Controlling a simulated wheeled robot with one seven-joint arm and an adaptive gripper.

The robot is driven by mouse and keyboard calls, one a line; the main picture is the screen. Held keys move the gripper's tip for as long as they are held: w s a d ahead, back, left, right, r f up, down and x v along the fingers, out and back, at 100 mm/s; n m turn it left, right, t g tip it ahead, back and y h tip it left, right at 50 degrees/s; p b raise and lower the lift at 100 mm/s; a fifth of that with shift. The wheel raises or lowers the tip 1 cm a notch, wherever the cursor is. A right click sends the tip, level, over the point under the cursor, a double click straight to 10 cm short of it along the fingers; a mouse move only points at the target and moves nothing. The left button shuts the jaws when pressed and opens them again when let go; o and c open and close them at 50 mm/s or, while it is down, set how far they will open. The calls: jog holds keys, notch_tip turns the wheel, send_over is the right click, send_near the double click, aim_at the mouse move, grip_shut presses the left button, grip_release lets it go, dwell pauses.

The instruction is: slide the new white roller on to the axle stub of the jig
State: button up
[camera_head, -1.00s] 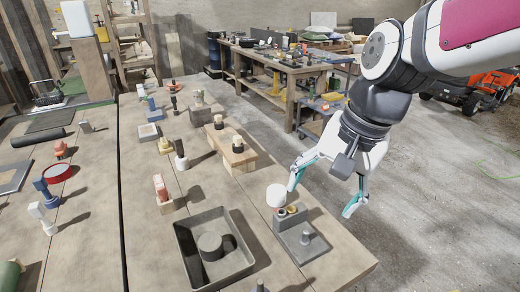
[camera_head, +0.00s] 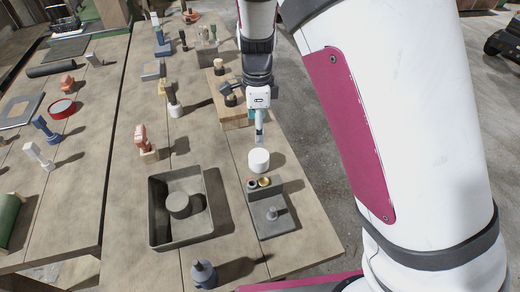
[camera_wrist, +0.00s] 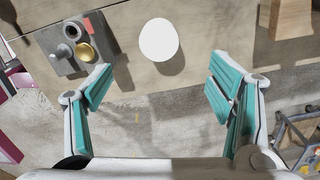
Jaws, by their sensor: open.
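The white roller (camera_head: 259,160) stands on the wooden table just behind the grey jig (camera_head: 284,228). The jig has a flat plate with an upright axle stub (camera_head: 271,213) and a raised block at its back. My gripper (camera_head: 259,138) is just beyond the roller in the head view, seen edge-on, with nothing visible in it. In the wrist view, my gripper (camera_wrist: 160,64) has its teal fingers spread wide, and the roller (camera_wrist: 159,40) shows between and beyond the fingertips.
A dark square tray (camera_head: 158,215) with a round post inside stands left of the jig. A wooden block (camera_head: 235,117) with dark pegs is beyond my gripper. A dark blue bottle-like item (camera_head: 204,273) is near the front. The table's right edge is close to the jig.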

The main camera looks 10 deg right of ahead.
aim_at(259, 155)
notch_tip(259, 155, down, 13)
jog(key=shift+s+d+r, duration=0.1)
jog(key=shift+r, duration=0.1)
jog(key=c, duration=1.3)
